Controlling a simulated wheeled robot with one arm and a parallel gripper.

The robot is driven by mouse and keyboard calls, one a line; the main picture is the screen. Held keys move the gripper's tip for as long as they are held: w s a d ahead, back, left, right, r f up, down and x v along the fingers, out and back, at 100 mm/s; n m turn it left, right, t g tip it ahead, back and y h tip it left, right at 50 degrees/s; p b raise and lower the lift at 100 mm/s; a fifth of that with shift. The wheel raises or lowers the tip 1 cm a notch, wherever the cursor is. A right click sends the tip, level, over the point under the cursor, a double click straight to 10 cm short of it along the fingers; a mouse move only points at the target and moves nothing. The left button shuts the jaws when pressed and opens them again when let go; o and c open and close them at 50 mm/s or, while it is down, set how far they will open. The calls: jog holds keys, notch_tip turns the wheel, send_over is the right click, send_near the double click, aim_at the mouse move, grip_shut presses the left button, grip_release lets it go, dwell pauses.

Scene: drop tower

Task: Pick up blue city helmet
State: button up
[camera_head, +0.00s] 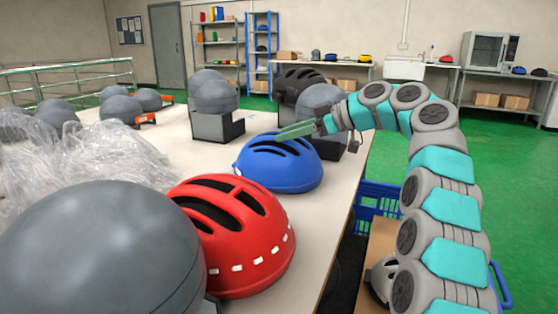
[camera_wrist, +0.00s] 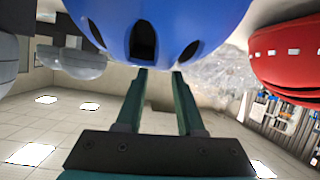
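The blue helmet (camera_head: 284,172) sits on the white table near its right edge, with dark vents along its top. It fills the upper middle of the wrist view (camera_wrist: 165,22), which looks upside down. My gripper (camera_head: 282,134) reaches in from the right, with its long green fingers over the helmet's top. In the wrist view my gripper (camera_wrist: 160,72) is open, and its two fingers stand apart with nothing clamped between them. The fingertips end close to the helmet's vents, beside a rib of the shell. I cannot tell whether they touch it.
A red helmet (camera_head: 232,232) is in front of the blue one, beside a large grey headform (camera_head: 100,250). A black helmet (camera_head: 298,84) and grey headforms on dark stands are behind. Clear plastic wrap (camera_head: 80,160) lies left. A blue crate (camera_head: 376,200) is below the table's right edge.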

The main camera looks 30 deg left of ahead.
aim_at(272, 137)
jog(key=x, duration=0.5)
jog(key=shift+d, duration=0.1)
grip_shut()
dwell(1.2)
